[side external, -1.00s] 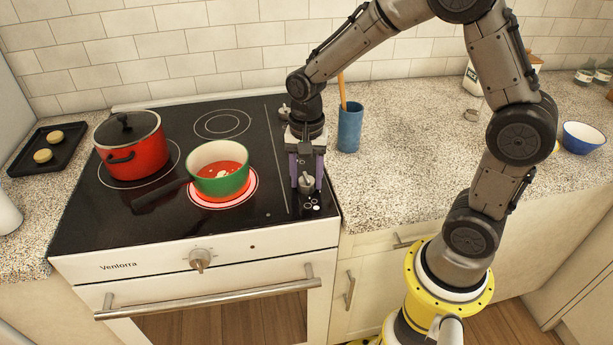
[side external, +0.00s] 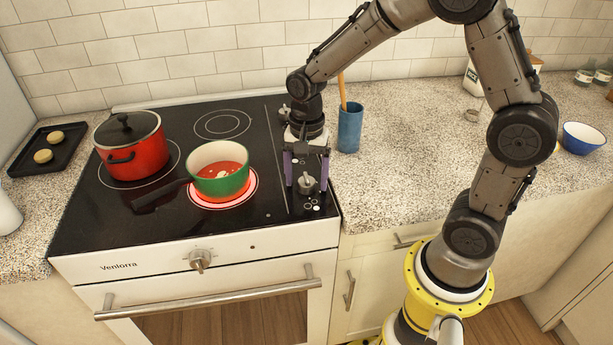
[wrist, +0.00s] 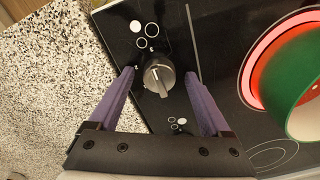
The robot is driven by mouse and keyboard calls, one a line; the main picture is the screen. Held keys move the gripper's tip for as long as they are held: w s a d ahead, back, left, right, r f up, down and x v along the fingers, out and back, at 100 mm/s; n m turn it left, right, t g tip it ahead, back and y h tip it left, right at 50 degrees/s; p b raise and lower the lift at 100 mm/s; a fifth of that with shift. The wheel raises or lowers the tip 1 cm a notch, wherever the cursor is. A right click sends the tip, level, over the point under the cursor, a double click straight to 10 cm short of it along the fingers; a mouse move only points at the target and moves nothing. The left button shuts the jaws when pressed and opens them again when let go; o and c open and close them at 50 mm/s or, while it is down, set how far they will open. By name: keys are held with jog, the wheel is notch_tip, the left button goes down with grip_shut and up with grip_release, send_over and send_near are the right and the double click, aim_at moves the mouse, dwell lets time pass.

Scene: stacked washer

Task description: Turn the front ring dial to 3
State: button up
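The front ring dial (side external: 306,184) is a small silver knob on the right-hand control strip of the black cooktop. It shows clearly in the wrist view (wrist: 159,77), with a raised grip bar running slightly slanted. Printed rings and dots lie around it, but I cannot read a number. My gripper (side external: 307,187) points down at the dial with its two purple fingers spread, one on each side. In the wrist view my gripper (wrist: 159,75) shows gaps between both fingertips and the dial, so it is open and empty.
A green pot (side external: 226,184) with red soup sits on a glowing burner left of the dial. A lidded red pot (side external: 133,152) stands farther left. A blue utensil cup (side external: 349,132) is on the counter behind right. An oven knob (side external: 200,261) is on the front panel.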

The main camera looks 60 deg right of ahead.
aim_at(306, 177)
notch_tip(306, 177, up, 14)
dwell(0.7)
jog(key=s+a+r+n+t, duration=0.1)
jog(key=s+r+n+t, duration=0.2)
jog(key=s+r, duration=0.5)
jog(key=s+f+n+t, duration=0.2)
jog(key=s+f+n, duration=0.5)
jog(key=s+n, duration=0.2)
jog(key=shift+s+a+f+n+t, duration=0.2)
jog(key=shift+s+n+t, duration=0.1)
jog(key=shift+n, duration=0.5)
